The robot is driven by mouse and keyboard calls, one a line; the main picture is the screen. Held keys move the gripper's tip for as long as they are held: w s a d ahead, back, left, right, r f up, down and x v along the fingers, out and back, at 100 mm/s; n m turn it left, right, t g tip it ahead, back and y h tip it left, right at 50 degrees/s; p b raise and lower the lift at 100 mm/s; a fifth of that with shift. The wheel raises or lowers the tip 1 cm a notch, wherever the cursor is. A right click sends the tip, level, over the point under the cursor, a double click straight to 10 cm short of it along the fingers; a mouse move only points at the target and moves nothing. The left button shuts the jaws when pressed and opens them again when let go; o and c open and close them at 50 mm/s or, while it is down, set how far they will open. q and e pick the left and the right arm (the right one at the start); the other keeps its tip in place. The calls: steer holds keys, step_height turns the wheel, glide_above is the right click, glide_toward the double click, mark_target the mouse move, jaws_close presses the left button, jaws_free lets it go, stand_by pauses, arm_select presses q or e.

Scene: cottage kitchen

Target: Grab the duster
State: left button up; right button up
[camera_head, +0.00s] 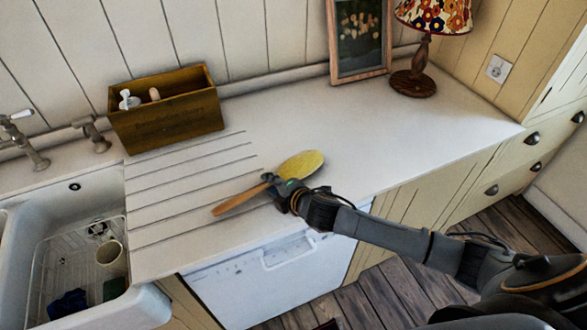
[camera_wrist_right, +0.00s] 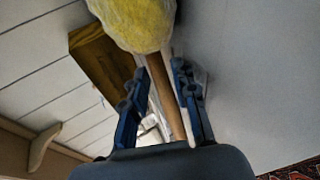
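The duster (camera_head: 301,165) has a yellow head and a long wooden handle (camera_head: 238,200). It is at the counter's front part, with its head to the upper right and its handle to the lower left. My right gripper (camera_head: 278,186) is at the handle just below the head. In the right wrist view, the yellow head (camera_wrist_right: 138,22) is at the top. The handle passes between the two fingers (camera_wrist_right: 160,82), whose tips sit close against its sides. Any height above the counter is hard to tell. My left gripper is out of view.
A white counter (camera_head: 375,125) has bare room right of the duster. A wooden box (camera_head: 165,115) stands at the back left, beside the sink (camera_head: 100,225) and taps. A picture frame (camera_head: 358,40) and a lamp (camera_head: 414,78) stand at the back right.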

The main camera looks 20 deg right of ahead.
jaws_close()
